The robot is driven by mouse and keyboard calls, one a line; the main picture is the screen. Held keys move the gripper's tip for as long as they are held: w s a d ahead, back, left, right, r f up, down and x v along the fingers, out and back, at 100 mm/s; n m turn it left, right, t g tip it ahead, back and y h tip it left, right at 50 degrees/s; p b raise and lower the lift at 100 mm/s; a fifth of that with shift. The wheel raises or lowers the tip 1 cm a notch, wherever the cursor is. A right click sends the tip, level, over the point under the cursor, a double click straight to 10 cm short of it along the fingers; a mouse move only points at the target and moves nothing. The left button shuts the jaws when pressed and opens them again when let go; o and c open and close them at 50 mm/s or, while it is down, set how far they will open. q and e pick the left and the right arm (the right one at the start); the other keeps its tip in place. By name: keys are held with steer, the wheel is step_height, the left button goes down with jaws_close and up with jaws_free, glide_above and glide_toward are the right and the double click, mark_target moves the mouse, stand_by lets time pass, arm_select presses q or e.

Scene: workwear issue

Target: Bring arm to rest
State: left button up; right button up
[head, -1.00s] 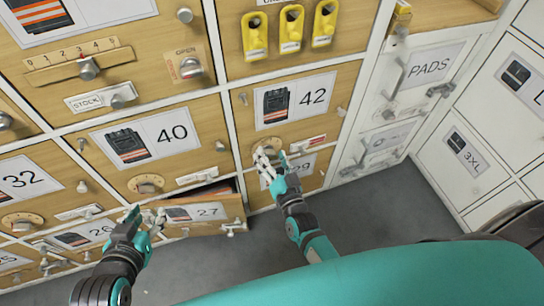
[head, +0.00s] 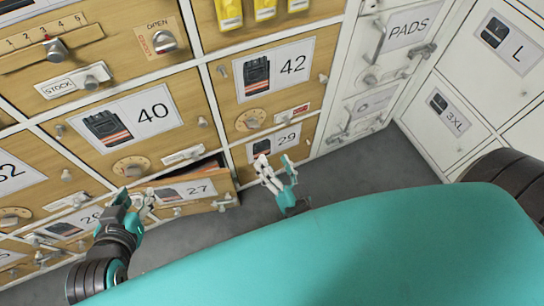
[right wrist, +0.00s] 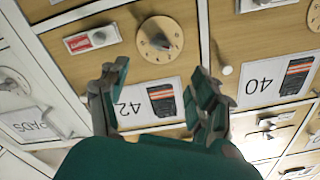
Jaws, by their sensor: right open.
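My right gripper (head: 276,172) is open and empty in front of the lower drawers, near the drawer marked 29 (head: 288,138). In the right wrist view its two fingers (right wrist: 158,92) stand apart, with the drawer marked 42 (right wrist: 185,75) behind them. My left gripper (head: 135,203) is at the lower left, its fingers apart, overlapping the left end of the drawer marked 27 (head: 222,186) in the picture. Whether it touches that drawer I cannot tell. My teal body covers the lower part of the head view.
Drawer 27 stands partly pulled out, with a dark gap above its front. The drawer marked 40 (head: 170,135) is shut above it. A white PADS cabinet (head: 378,65) and white lockers (head: 455,110) stand at the right. Grey floor (head: 350,180) between is clear.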

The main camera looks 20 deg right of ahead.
steer(key=shift+w, duration=0.1)
stand_by(0.4)
